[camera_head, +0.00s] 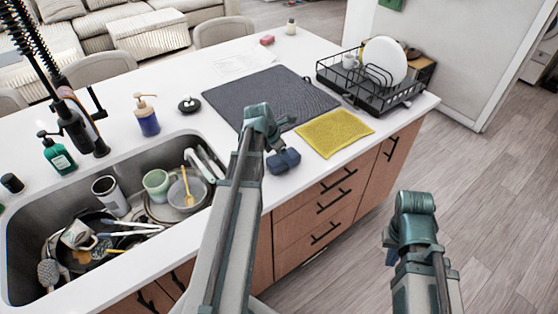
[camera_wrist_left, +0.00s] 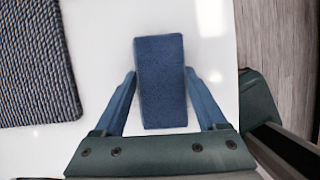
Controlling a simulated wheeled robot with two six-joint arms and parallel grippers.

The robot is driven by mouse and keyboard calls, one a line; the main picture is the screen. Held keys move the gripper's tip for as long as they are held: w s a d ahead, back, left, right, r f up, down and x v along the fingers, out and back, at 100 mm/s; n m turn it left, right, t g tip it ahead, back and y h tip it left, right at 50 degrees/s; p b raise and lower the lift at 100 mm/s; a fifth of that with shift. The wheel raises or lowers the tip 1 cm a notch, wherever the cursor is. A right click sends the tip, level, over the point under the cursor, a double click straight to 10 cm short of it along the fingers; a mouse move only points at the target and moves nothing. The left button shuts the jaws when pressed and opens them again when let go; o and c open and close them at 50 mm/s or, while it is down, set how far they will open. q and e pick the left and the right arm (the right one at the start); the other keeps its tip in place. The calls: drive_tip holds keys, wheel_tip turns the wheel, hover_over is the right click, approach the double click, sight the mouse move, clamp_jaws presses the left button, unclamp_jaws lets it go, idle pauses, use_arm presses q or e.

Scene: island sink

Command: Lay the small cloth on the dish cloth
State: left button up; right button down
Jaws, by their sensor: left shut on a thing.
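A small blue block-shaped piece with a fabric-like surface (camera_wrist_left: 160,85) is between the fingers of my left gripper (camera_wrist_left: 161,72), which is shut on its two long sides. In the head view the blue piece (camera_head: 284,161) is over the counter's front edge, left of a flat yellow cloth (camera_head: 335,132). A large dark grey woven cloth (camera_head: 235,95) lies flat behind it; its corner (camera_wrist_left: 35,65) shows at the left of the wrist view. My right gripper (camera_head: 391,248) hangs right of the counter, clear of it; its fingers are too hidden to tell their opening.
A black dish rack (camera_head: 365,95) with a white plate stands at the back right. A sink (camera_head: 22,222) full of dishes is at the left. A soap bottle (camera_head: 147,118) and a small black stopper (camera_head: 189,104) stand behind it.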

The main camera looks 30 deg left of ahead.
use_arm(q)
drive_tip(key=shift+a+f, duration=0.1)
drive_tip(key=shift+f, duration=0.1)
drive_tip(key=shift+d+r, duration=0.1)
drive_tip(key=shift+d, duration=0.1)
drive_tip(key=o, duration=1.1)
drive_tip(key=shift+o, duration=0.2)
drive_tip(key=shift+a+f, duration=0.1)
drive_tip(key=shift+f, duration=0.1)
drive_tip(key=shift+p+v, duration=0.75)
drive_tip(key=p+v, duration=1.1)
drive_tip(key=v, duration=0.1)
drive_tip(key=shift+s, duration=0.3)
